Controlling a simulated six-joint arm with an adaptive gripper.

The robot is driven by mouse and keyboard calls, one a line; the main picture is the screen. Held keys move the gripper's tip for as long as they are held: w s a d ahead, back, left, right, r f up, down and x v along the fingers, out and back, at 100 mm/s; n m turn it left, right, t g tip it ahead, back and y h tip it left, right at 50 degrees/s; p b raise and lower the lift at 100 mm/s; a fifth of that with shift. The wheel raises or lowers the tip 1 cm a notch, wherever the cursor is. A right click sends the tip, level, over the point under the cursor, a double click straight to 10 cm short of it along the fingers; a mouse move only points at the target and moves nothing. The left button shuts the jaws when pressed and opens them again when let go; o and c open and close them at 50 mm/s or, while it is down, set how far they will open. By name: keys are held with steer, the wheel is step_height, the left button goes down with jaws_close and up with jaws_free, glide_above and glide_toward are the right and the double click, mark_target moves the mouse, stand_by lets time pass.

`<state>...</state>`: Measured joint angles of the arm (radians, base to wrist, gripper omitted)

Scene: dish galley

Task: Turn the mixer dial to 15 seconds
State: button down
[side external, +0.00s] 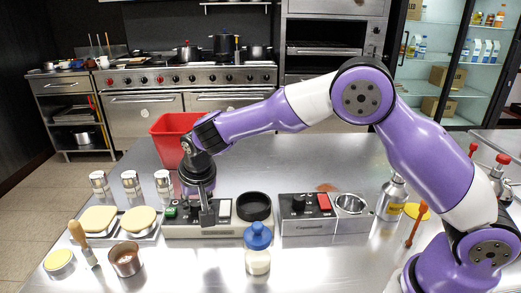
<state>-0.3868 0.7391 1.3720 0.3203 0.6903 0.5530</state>
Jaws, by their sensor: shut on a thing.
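The dial's pointer and marks cannot be read.
To the right stands a second machine (326,230) with a black knob (298,203), red switch (323,202) and metal cup (350,205). A blue-capped bottle (258,262) stands close in front of the first machine. A red bin (168,140) stands behind.

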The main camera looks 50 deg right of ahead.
steer(key=m, duration=0.1)
steer(key=m+h, duration=0.1)
steer(key=m, duration=0.1)
steer(key=shift+a+f+m+g, duration=0.15)
steer(key=shift+m+g, duration=0.15)
steer(key=shift+m+g+h, duration=0.5)
steer(key=shift+m+h, duration=0.2)
steer(key=shift+m, duration=1.1)
steer(key=c, duration=0.6)
jaws_free()
steer(key=shift+o, duration=0.2)
